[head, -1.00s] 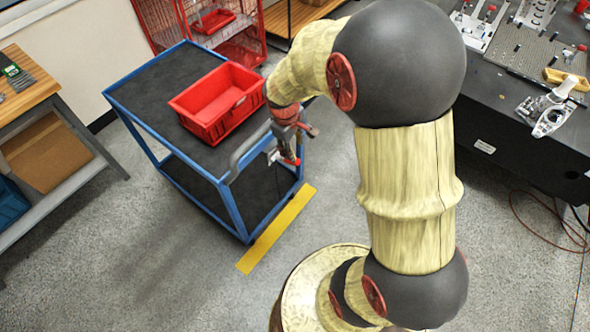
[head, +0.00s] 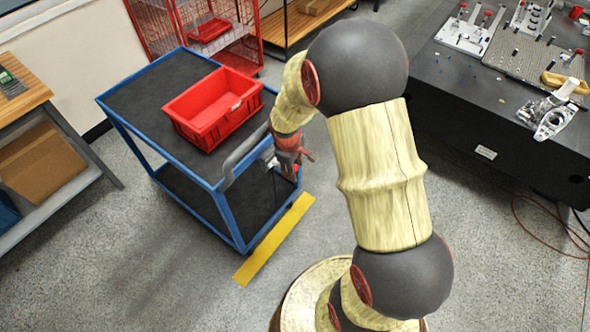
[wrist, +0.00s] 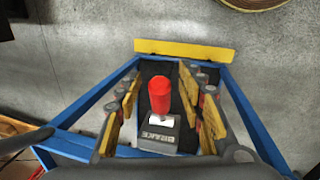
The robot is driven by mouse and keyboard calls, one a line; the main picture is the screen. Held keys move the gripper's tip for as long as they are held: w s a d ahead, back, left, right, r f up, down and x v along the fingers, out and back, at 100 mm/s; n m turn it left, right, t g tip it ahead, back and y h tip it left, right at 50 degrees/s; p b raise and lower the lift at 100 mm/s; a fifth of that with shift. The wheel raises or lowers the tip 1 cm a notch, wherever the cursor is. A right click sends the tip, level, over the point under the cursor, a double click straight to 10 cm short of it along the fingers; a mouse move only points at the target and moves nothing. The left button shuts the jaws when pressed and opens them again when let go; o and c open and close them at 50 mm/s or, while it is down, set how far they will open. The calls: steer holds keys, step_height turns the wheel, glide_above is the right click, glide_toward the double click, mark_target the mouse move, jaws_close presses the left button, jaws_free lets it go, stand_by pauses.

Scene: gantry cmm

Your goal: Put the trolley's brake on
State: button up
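The blue-framed trolley (head: 226,214) with dark shelves stands left of my arm in the head view. Its brake is a red-topped lever (wrist: 159,93) on a grey base labelled BRAKE (wrist: 158,134), at the trolley's end in the wrist view. The lever stands between the fingers of my gripper (wrist: 166,100), which are open, with yellow pads on either side and gaps to the lever. In the head view my gripper (head: 292,160) is at the trolley's near right corner, beside the grey handle (head: 244,155). The lever is not clear in the head view.
A red bin (head: 207,125) sits on the trolley's top shelf. A yellow floor strip (head: 275,240) lies along the trolley's near end. A workbench (head: 30,80) stands left, a dark fixture table (head: 450,110) right, a red wire cage (head: 160,30) behind.

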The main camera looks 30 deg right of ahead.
steer(key=shift+c, duration=0.9)
steer(key=c, duration=0.7)
jaws_close()
